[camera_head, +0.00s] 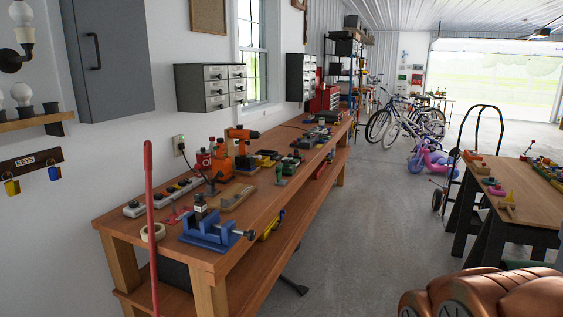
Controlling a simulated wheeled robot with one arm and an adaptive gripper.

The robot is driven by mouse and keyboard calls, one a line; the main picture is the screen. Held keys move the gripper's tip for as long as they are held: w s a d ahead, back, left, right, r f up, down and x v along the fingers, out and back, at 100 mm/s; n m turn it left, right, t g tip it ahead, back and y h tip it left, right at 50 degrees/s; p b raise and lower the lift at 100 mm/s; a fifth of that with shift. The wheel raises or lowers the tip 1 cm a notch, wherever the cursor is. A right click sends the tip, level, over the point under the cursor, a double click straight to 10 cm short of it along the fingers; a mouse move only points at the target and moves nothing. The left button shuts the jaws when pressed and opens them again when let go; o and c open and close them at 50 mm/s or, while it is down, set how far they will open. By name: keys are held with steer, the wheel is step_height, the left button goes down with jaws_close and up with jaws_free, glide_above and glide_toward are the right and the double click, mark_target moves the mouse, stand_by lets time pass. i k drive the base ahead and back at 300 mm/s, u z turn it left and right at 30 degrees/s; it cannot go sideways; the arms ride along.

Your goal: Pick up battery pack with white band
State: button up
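A small dark block with a pale band (200,207) stands upright on or just behind a blue vise (211,232) at the near end of the long wooden workbench (222,259). It looks like the battery pack with the white band, but it is too small to be sure. An orange drill (241,134) stands farther back on the bench, with other orange and dark items below it. My gripper does not show in this view.
A red pole (150,225) rises in front of the bench's near end. A power strip (164,196) and a tape roll (153,232) lie near the vise. A second table (522,211) stands right, with a rounded copper-brown object (487,293) nearer. The floor between is mostly clear.

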mark_target(293, 161)
steer(key=z, duration=0.9)
steer(key=k, duration=1.2)
steer(key=z, duration=0.9)
steer(key=i, duration=0.65)
steer(key=u, duration=0.35)
steer(key=i, duration=1.75)
steer(key=u, duration=0.5)
steer(key=i, duration=1.7)
steer(key=u, duration=0.8)
steer(key=i, duration=1.55)
steer(key=u, duration=1.9)
steer(key=i, duration=0.9)
steer(key=u, duration=0.85)
